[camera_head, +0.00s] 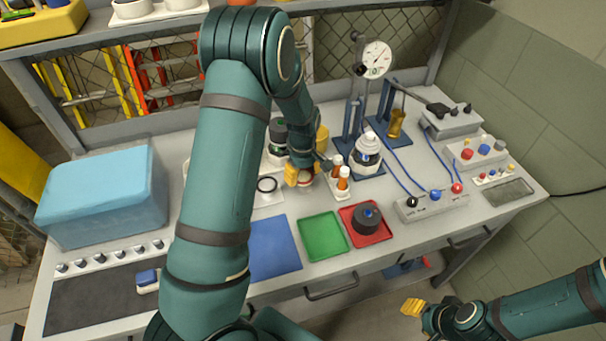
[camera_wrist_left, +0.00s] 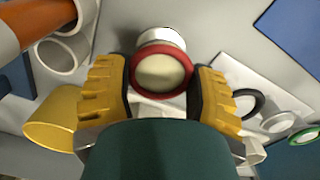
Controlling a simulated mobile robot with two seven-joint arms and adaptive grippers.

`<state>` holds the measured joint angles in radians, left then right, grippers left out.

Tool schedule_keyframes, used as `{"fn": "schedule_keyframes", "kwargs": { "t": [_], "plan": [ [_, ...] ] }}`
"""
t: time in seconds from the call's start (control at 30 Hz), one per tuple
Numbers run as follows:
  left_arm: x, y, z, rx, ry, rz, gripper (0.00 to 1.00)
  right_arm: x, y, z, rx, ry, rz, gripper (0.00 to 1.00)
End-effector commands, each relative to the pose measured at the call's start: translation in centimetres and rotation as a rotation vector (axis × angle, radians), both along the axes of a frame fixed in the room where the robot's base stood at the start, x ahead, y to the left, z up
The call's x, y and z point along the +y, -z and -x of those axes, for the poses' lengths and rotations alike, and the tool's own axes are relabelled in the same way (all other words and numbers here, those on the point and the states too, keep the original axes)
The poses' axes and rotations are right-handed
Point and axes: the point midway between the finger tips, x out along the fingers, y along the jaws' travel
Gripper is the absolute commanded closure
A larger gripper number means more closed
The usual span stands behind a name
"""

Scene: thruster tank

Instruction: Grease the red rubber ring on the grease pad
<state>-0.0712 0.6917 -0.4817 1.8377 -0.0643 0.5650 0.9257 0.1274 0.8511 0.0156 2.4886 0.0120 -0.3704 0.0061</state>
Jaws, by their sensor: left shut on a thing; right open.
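My left gripper (camera_head: 303,176) reaches over the middle of the workbench with its fingers pointing down. In the left wrist view its yellow, black-padded fingers (camera_wrist_left: 163,88) are shut on the red rubber ring (camera_wrist_left: 161,93), one on each side. A round cream surface (camera_wrist_left: 160,72), apparently the grease pad, shows through the ring, with a white rim (camera_wrist_left: 160,35) beyond it. I cannot tell whether the ring touches the pad. My right gripper (camera_head: 412,307) is open, low at the right, away from the bench.
A black ring (camera_head: 266,184) lies on a white holder left of my left gripper. Orange-capped bottles (camera_head: 343,178) stand close on its right. Blue (camera_head: 273,248), green (camera_head: 323,237) and red (camera_head: 378,236) trays lie in front. A dial gauge (camera_head: 376,60) stands behind.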

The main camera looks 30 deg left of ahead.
Motion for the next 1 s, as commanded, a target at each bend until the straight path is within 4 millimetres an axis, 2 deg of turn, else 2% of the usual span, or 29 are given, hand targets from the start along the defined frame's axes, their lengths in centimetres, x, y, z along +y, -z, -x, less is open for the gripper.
{"fn": "schedule_keyframes", "kwargs": {
  "t": [0.43,1.0],
  "plan": [
    [0.0,-0.4,0.0,0.0,0.034,0.001,0.54,0.0,-0.2,0.0,0.0,0.0,0.0,0.53],
    [0.0,-4.5,0.0,0.0,0.032,0.0,0.54,0.0,-3.4,0.0,0.0,0.0,0.0,0.53]
  ]
}}
